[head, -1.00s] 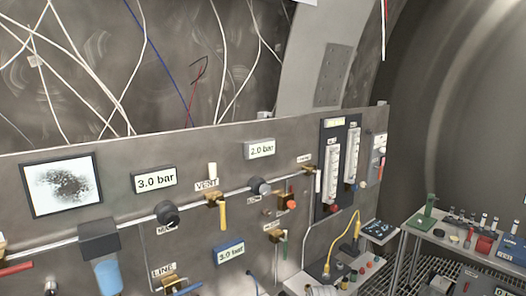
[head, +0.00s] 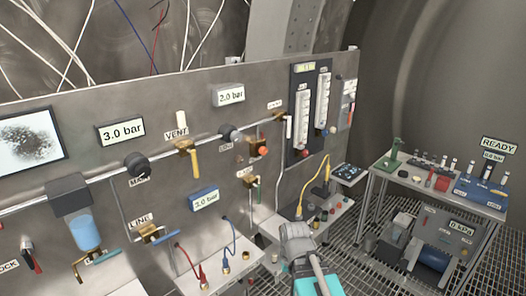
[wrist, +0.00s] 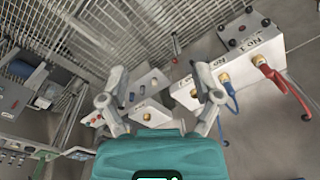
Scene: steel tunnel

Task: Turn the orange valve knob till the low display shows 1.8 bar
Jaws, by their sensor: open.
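The orange knob (head: 263,151) sits on a brass valve on the grey panel, right of a dark round regulator knob (head: 230,132). A grey display above (head: 228,95) reads 2.0 bar; the small label by the regulator looks like LOW but is hard to read. My gripper (head: 298,238) is in front of the panel in the head view, below and right of the orange knob and apart from it. In the wrist view my gripper (wrist: 160,97) has its two fingers spread with nothing held between them. The orange knob cannot be made out in the wrist view.
Another display (head: 122,132) reads 3.0 bar. A yellow VENT lever (head: 195,163) is left of the orange knob. Flow tubes (head: 302,112) and a yellow cable (head: 308,180) are to its right. White boxes with blue and red cables (wrist: 274,78) lie near my gripper.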

